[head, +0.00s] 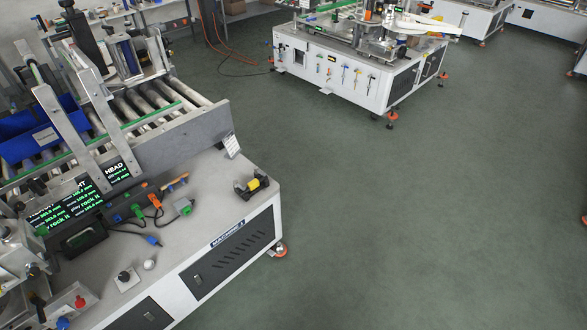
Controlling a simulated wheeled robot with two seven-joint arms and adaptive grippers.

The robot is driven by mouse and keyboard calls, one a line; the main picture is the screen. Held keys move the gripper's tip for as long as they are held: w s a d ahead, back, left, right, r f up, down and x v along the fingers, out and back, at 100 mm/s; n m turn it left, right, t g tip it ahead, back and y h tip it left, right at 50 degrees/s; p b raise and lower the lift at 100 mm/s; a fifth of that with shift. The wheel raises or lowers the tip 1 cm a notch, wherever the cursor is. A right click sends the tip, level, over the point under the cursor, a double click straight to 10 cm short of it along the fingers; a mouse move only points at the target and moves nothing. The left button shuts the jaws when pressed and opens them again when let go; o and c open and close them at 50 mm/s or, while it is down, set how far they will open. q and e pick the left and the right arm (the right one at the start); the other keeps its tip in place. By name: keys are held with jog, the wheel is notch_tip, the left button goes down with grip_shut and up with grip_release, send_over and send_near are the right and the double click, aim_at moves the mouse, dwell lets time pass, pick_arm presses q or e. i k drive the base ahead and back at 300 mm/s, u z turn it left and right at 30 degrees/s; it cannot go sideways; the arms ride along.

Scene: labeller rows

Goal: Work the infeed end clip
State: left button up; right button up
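Machine 1, a white labeller bench (215,215), stands at the left with a roller conveyor (150,98) on top. I cannot tell for sure which part is the infeed end clip. A small black and yellow piece (252,185) sits on the bench top near its right corner, apart from the conveyor's side plate (185,138). A white tag (231,145) is at that plate's right end. Neither of my grippers is in view.
A black display with green text (75,205), orange and blue connectors (155,200), and a knob box (124,278) crowd the bench. A blue bin (40,130) is on the conveyor. Another machine (345,70) stands at the back. The green floor (420,220) at the right is clear.

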aim_at(256, 170)
jog(key=z, duration=0.05)
jog(key=i, duration=0.75)
jog(key=u, duration=0.8)
jog(key=i, duration=0.5)
jog(key=u, duration=0.65)
